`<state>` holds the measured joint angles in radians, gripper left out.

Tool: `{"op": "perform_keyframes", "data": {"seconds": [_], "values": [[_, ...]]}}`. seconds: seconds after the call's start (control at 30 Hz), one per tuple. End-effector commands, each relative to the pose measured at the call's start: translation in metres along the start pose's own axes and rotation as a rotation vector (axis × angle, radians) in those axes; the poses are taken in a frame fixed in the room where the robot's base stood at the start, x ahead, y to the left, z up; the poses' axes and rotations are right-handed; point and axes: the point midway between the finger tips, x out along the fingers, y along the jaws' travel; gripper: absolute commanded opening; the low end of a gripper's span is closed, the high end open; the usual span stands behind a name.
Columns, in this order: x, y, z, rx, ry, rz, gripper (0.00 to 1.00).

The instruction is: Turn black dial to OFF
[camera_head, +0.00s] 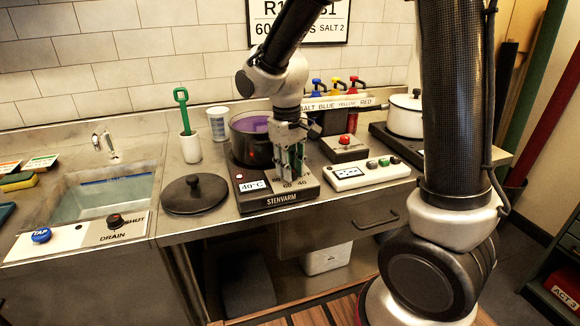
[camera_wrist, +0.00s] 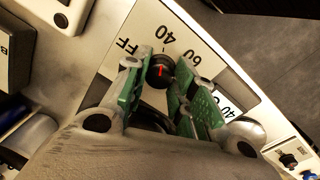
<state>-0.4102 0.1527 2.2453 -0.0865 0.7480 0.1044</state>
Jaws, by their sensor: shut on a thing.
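The black dial (camera_wrist: 159,75) with a red pointer mark sits on the pale scale face (camera_wrist: 133,22) of the STENVARM unit. The printed letters FF show to its left, 40 above it and 60 to its right in the wrist view. The red mark stands roughly upright there, toward the 40 side. My gripper (camera_wrist: 160,66) has its green-padded fingers closed around the dial, one on each side. In the head view, my gripper (camera_head: 291,168) reaches down onto the front of the STENVARM unit (camera_head: 279,200) and hides the dial.
A dark pot (camera_head: 238,147) with purple contents stands on the unit, close behind my gripper. A black lid (camera_head: 195,193) lies left. A white button box (camera_head: 356,175) and a red-button box (camera_head: 343,149) stand close right. The sink (camera_head: 105,190) is far left.

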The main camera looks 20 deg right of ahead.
Motion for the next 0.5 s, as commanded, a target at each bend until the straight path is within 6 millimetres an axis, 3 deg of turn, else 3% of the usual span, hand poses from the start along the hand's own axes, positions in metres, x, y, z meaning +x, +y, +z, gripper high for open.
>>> {"op": "perform_keyframes", "data": {"seconds": [0.27,0.5], "values": [[-0.0003,0.0,0.0001,-0.07,0.005,0.0,0.02],[-0.0005,0.0001,0.0005,-0.239,0.015,0.0,0.02]]}}
